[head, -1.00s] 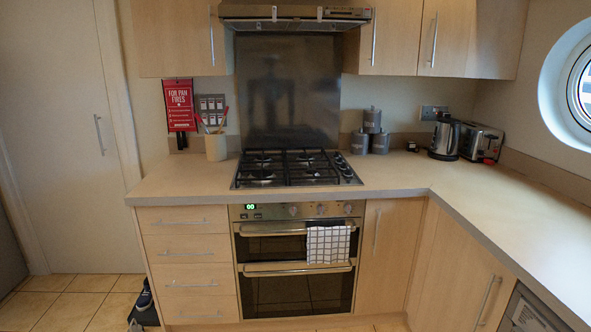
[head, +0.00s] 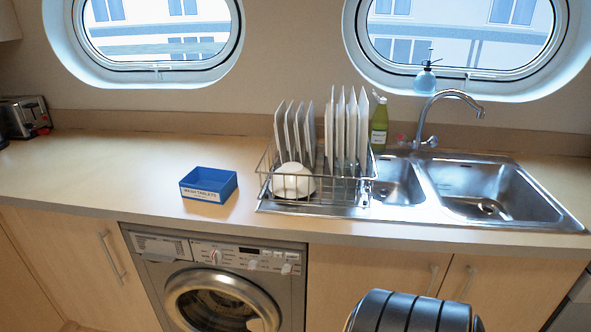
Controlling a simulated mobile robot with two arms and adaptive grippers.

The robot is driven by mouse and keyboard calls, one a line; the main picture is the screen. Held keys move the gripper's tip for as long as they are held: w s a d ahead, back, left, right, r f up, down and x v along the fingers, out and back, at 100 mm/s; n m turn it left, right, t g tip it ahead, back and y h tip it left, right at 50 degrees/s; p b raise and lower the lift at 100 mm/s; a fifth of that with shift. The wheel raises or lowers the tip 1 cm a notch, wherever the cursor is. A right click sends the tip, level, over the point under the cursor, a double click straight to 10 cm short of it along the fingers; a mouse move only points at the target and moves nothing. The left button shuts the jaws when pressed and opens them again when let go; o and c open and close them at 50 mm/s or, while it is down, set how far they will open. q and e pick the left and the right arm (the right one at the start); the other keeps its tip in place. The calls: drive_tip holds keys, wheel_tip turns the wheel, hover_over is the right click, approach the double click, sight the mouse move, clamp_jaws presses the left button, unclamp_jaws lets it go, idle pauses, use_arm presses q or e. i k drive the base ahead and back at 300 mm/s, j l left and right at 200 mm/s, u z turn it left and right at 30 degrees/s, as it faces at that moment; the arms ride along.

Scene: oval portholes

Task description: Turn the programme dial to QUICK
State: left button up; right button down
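The silver washing machine (head: 148,270) stands under the worktop in the head view, left of the middle. A round programme dial (head: 216,256) with a light pointer sits on its control panel, left of the centre. The printed labels around it are too small to read, so I cannot tell which setting it points to. A second light knob (head: 287,268) is at the panel's right end. The round door (head: 222,303) below is cut off by the frame's bottom edge.
A blue box labelled wash tablets (head: 208,186) sits on the worktop above the machine. A wire dish rack (head: 350,190) with plates and a bowl stands beside the sink (head: 488,190). A toaster (head: 24,117) is at the far left. The left worktop is mostly clear.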

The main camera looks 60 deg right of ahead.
sight(215, 256)
drive_tip(key=z, duration=1.55)
